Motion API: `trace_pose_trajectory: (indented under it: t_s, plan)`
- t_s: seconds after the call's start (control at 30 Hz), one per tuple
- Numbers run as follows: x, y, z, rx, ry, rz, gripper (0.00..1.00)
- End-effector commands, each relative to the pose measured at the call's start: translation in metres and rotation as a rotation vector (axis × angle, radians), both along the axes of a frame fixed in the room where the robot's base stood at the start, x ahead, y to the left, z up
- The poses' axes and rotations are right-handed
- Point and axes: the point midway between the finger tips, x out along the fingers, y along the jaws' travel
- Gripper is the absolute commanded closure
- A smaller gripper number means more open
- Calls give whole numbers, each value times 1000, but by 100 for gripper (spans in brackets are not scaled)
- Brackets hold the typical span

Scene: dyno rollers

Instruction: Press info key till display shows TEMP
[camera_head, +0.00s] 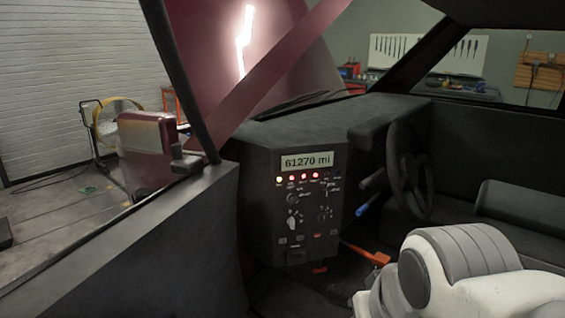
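The display (307,161) at the top of the dark centre panel (262,215) is lit and reads "61270 mi". Under the lamps are knobs and switches, including a pale knob (293,222), and small keys (282,240) near the bottom. Their labels are too small to read, so I cannot tell which one is the info key. My white and grey arm shows at the lower right, right of the panel. My gripper is not in view.
A steering wheel (411,170) stands right of the panel, with a blue-ended lever (362,209) beside it. An orange handle (367,253) sticks out low between panel and arm. The door sill (150,255) and a side mirror (147,145) are at left.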

Motion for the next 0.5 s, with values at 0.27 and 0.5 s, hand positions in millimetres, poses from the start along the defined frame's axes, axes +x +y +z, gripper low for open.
trace_pose_trajectory:
  t_s: [0.27,0.5]
  plan:
    - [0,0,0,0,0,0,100]
    - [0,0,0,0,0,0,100]
